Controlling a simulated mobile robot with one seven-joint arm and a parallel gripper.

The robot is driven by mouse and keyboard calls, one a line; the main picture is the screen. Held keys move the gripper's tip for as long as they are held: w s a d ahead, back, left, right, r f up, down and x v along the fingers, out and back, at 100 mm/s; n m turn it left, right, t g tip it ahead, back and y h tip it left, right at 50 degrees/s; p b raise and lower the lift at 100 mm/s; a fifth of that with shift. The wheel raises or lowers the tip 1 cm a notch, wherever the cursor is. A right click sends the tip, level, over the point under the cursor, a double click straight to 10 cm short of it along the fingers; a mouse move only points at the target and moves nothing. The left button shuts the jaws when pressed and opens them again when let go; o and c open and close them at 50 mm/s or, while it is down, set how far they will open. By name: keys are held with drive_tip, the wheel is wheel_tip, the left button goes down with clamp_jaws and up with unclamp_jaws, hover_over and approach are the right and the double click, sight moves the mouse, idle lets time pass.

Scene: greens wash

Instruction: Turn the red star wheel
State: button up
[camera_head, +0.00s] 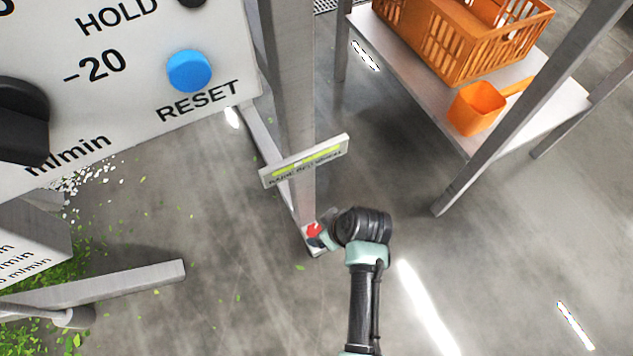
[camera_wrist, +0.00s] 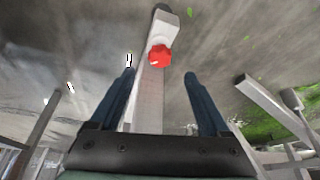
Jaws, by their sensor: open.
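The red star wheel (camera_head: 314,229) sits low at the foot of a grey metal post, close to the floor.
A label plate (camera_head: 305,162) sticks out from the post above the wheel. A control panel with a blue reset button (camera_head: 189,71) fills the upper left. At right a shelf (camera_head: 420,70) holds an orange crate (camera_head: 470,45) and an orange scoop (camera_head: 477,108). Leaf scraps litter the left floor.

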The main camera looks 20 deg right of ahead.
sight(315, 231)
drive_tip(key=b+x, duration=0.4)
drive_tip(key=x, duration=0.3)
clamp_jaws()
idle(0.4)
